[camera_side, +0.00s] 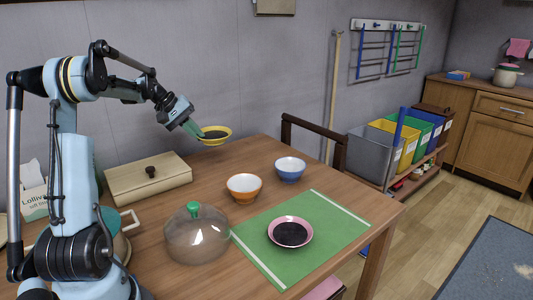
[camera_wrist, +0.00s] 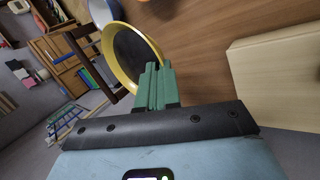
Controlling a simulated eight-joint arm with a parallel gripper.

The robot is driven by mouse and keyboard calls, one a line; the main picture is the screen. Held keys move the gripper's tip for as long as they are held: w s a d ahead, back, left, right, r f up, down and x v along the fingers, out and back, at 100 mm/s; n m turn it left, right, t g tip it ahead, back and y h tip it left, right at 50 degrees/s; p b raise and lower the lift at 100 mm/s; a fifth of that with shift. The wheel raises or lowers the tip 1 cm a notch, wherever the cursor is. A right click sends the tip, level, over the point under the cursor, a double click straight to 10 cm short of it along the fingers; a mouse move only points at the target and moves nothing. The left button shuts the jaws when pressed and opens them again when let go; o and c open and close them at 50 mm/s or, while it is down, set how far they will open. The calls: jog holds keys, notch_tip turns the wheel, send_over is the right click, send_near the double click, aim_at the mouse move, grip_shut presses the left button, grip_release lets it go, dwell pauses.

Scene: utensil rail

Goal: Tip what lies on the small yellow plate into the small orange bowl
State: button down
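The small yellow plate (camera_side: 226,140) is in the air above the back of the table, roughly level. Something dark (camera_side: 214,134) lies on it. My gripper (camera_side: 199,131) is shut on the plate's left rim. In the wrist view the green fingers (camera_wrist: 154,88) pinch the rim of the plate (camera_wrist: 120,77), with the dark contents (camera_wrist: 134,50) inside. The small orange bowl (camera_side: 244,190) stands upright on the table, lower and to the right of the plate, with a pale inside. I cannot clearly make it out in the wrist view.
A blue bowl (camera_side: 290,173) stands right of the orange bowl. A pink dish (camera_side: 290,243) with dark contents sits on a green mat (camera_side: 330,207). A clear dome with a green knob (camera_side: 197,240) is in front. A lidded wooden box (camera_side: 130,184) lies left.

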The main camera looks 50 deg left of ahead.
jog(key=f, duration=0.9)
jog(key=shift+w+d+f, duration=0.1)
jog(key=shift+d+f, duration=0.05)
jog(key=shift+d, duration=0.05)
jog(key=w+d+r+m+g+y, duration=0.1)
jog(key=w+d+r+m+y, duration=0.1)
jog(key=d+r+m+y, duration=0.2)
jog(key=shift+d+r+y, duration=1.5)
jog(key=shift+d+y, duration=2.8)
jog(key=shift+d, duration=0.3)
jog(key=shift+a, duration=0.1)
jog(key=shift+s+a+f+n+t+h, duration=0.25)
jog(key=shift+a+f+n+h, duration=0.65)
jog(key=shift+a+h, duration=1.25)
jog(key=shift+s+a+f+n+t+h, duration=0.1)
jog(key=shift+s+a+f+n+h, duration=0.35)
jog(key=shift+a+f+h, duration=1.35)
jog(key=shift+s+a+f+n+t+h, duration=0.25)
jog(key=shift+a+f+n+h, duration=0.5)
jog(key=shift+a+h, duration=1.75)
jog(key=shift+a, duration=0.1)
